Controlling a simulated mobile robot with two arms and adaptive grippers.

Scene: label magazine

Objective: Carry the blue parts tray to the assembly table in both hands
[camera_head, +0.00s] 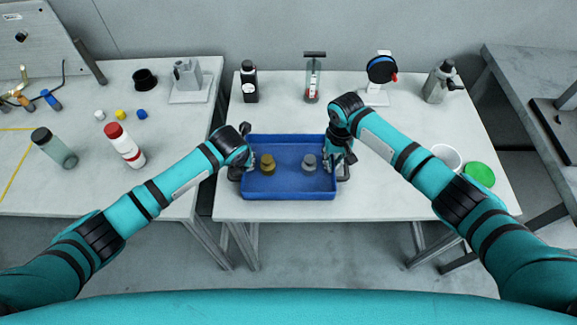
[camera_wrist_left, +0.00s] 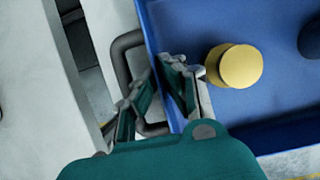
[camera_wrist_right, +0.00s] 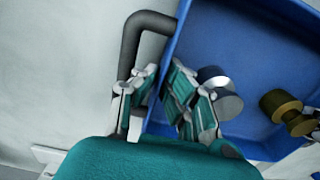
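The blue parts tray (camera_head: 290,192) rests near the front edge of the middle table. It holds a brass-coloured part (camera_head: 267,164) and a grey part (camera_head: 309,163). My left gripper (camera_wrist_left: 158,92) is at the tray's left end, fingers apart, over the wall and a dark handle (camera_wrist_left: 122,48). My right gripper (camera_wrist_right: 160,92) is at the right end in the same way, fingers apart near the other dark handle (camera_wrist_right: 131,45). I see neither gripper closed on a handle. The fingers partly hide both handles.
Behind the tray on the middle table (camera_head: 235,207) stand a black bottle (camera_head: 249,83), a small stand (camera_head: 312,80) and other items. A white bowl (camera_head: 446,157) and green disc (camera_head: 479,174) are at right. A left table (camera_head: 85,185) and a grey right table (camera_head: 520,75) flank it.

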